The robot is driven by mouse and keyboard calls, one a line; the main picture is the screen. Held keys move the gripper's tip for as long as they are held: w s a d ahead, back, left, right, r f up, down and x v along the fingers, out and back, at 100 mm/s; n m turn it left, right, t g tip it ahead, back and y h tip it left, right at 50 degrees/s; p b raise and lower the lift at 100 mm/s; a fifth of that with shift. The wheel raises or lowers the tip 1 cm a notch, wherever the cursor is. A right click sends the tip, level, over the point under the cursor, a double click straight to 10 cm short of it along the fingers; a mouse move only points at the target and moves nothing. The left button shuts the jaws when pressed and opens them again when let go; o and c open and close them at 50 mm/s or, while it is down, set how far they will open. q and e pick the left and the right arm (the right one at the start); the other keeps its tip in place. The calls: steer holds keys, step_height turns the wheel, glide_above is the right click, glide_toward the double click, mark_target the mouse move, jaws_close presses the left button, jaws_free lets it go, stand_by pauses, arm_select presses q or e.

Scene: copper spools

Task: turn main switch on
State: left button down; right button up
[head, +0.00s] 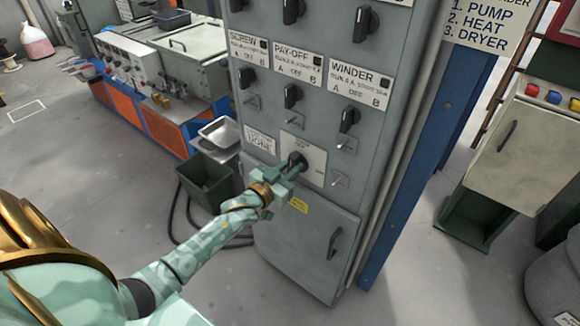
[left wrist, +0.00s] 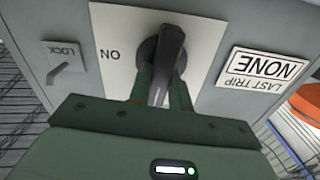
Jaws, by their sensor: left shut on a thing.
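The main switch is a black rotary handle (head: 297,159) on a pale plate (head: 316,155) low on the grey cabinet's control panel. My left gripper (head: 291,168) reaches it from the left and is shut on the handle. In the left wrist view, the handle (left wrist: 168,50) stands between my two green fingers (left wrist: 162,88). It points nearly along the picture's vertical, slightly tilted. The plate shows upside-down lettering "ON" (left wrist: 110,54) left of the handle. Any other plate marking is hidden or too small to read. My right gripper is not in view.
Labelled selector knobs, such as WINDER's (head: 349,119), sit above the switch. A "LAST TRIP NONE" label (left wrist: 263,77) and a LOCK toggle (left wrist: 68,66) flank it. A cabinet door handle (head: 334,242) is below. A dark bin (head: 206,181) stands left, with cables on the floor.

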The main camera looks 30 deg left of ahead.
arm_select(q)
steer(key=m, duration=0.4)
steer(key=shift+d+p, duration=0.15)
steer(key=shift+p, duration=0.2)
steer(key=m, duration=0.4)
steer(key=shift+d+f, duration=0.15)
steer(key=shift+f, duration=0.05)
steer(key=m+b, duration=0.1)
steer(key=m, duration=0.3)
steer(key=shift+d+f, duration=0.1)
steer(key=shift+f, duration=0.1)
steer(key=m+b, duration=0.1)
steer(key=m, duration=0.3)
steer(key=shift+f+m, duration=0.15)
steer(key=shift+m, duration=0.45)
steer(key=c, duration=1.3)
jaws_free()
steer(key=shift+s, duration=0.1)
steer(key=s, duration=1)
steer(key=s+a+p, duration=0.1)
steer(key=s, duration=0.5)
steer(key=shift+s+a, duration=0.1)
